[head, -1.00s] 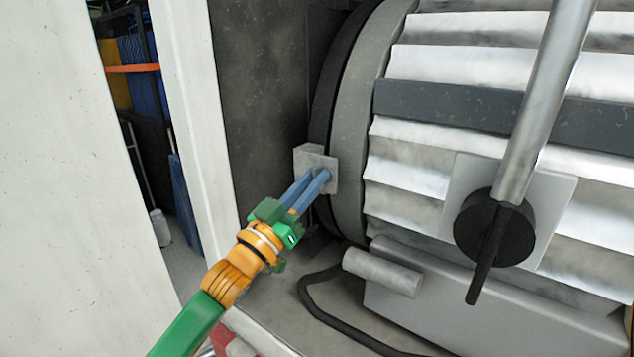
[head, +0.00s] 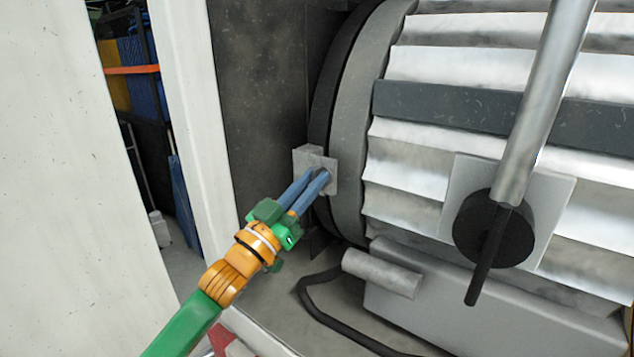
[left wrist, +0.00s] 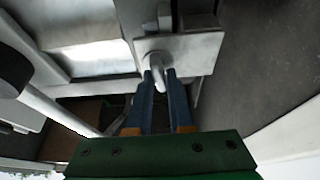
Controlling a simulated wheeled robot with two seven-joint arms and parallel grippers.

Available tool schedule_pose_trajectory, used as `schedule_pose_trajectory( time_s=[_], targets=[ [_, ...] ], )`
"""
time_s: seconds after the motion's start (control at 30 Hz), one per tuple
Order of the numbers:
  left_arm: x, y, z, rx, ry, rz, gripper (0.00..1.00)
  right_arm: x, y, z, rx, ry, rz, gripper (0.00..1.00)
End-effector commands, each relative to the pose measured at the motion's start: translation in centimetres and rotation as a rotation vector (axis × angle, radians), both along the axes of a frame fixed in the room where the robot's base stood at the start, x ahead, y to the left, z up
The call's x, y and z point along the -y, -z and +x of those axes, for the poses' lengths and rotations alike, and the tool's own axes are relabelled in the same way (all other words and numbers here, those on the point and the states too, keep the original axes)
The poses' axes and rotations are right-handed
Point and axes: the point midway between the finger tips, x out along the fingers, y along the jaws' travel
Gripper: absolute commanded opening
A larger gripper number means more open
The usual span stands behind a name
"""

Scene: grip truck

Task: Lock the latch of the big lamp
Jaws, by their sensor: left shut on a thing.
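The big lamp (head: 420,185) is a large grey ribbed drum lying on its side at the right of the head view. Its latch (head: 309,160) is a small grey plate and block on the drum's left rim. In the left wrist view the latch plate (left wrist: 190,52) carries a pale curved lever (left wrist: 156,62). My left gripper (head: 325,176) reaches the latch from below left. Its blue fingers (left wrist: 160,78) are shut on the lever's lower end. The fingertips partly hide the lever in the head view. My right gripper is not in view.
A metal pole with a black knob (head: 490,228) stands in front of the drum at the right. A grey cylinder (head: 382,273) and a black cable (head: 325,310) lie below it. A white wall panel (head: 75,190) fills the left, with an opening onto shelves (head: 133,65).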

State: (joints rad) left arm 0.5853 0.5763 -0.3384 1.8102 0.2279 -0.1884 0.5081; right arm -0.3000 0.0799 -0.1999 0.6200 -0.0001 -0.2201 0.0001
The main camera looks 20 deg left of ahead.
Motion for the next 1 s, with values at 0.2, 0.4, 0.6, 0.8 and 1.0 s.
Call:
schedule_pose_trajectory(
  time_s=[0.2, 0.4, 0.6, 0.8, 1.0],
  targets=[
    [-0.32, -0.30, 0.04, 0.006, -0.009, 0.001, 0.00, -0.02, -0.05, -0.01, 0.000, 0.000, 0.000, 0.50],
    [-0.32, -0.29, 0.05, 0.006, -0.009, 0.001, 0.00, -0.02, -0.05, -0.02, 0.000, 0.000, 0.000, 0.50],
    [-0.33, -0.28, 0.05, 0.006, -0.009, 0.001, 0.00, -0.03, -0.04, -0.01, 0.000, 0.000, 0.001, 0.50],
    [-0.28, -0.23, 0.04, 0.005, -0.007, 0.001, 0.43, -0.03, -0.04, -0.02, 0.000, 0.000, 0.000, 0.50],
    [-0.18, -0.07, 0.05, 0.001, -0.005, 0.001, 0.45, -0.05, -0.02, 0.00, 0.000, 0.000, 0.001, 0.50]
  ],
)
